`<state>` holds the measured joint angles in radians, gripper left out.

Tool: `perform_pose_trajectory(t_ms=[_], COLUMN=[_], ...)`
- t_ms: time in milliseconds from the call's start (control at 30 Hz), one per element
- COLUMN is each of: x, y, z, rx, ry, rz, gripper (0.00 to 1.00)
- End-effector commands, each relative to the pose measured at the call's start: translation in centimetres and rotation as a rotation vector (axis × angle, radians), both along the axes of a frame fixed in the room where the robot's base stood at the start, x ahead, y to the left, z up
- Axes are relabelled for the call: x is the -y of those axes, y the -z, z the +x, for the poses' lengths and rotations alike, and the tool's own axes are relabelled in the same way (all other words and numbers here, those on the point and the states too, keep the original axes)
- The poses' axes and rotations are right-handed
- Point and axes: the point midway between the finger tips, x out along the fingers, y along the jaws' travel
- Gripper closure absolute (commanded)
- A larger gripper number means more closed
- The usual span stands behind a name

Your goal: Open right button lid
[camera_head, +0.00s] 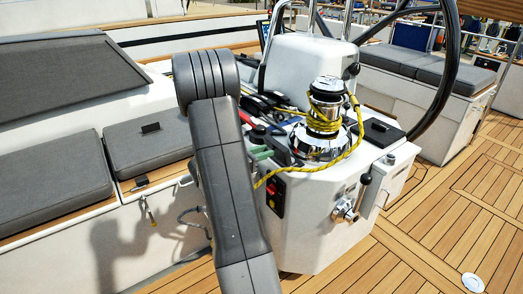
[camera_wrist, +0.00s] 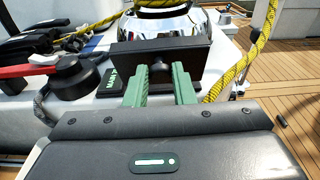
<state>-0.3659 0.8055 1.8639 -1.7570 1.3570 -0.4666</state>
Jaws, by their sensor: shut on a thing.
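A dark rectangular button lid (camera_wrist: 190,60) stands raised in front of the chrome winch in the wrist view, its broad face toward the camera. My gripper (camera_wrist: 158,80) has green fingers, one on each side of a small dark knob (camera_wrist: 158,68) on the lid's face, and is shut on it. A label (camera_wrist: 110,80) with white letters shows at the lid's lower left. In the head view my gripper (camera_head: 262,152) is partly hidden behind my arm, left of the winch, and the held lid cannot be made out there. Another dark lid (camera_head: 383,132) lies flat right of the winch.
The chrome winch (camera_head: 321,140) has yellow rope (camera_head: 345,152) wound round it and trailing left. A winch handle (camera_head: 358,192) and a red-and-yellow switch panel (camera_head: 274,196) are on the white console's side. A steering wheel (camera_head: 452,70) stands behind.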

Motion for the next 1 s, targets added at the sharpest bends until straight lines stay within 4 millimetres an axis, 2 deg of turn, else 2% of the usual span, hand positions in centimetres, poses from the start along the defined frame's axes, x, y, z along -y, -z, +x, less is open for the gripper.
perform_pose_trajectory(t_ms=[33,100,600,633,733,1000], x=[0.17,0.34,0.61,0.61,0.60,0.58], y=[-0.93,-1.08,-0.80,-0.80,-0.82,-0.84], z=[0.09,0.22,0.44,0.44,0.44,0.42], rx=[-0.017,-0.041,-0.083,-0.083,-0.083,-0.083], ry=[0.001,0.001,-0.001,-0.001,-0.001,-0.001], rz=[0.026,0.057,0.115,0.115,0.114,0.114], gripper=[1.00,1.00,1.00,0.75,0.56,0.56])
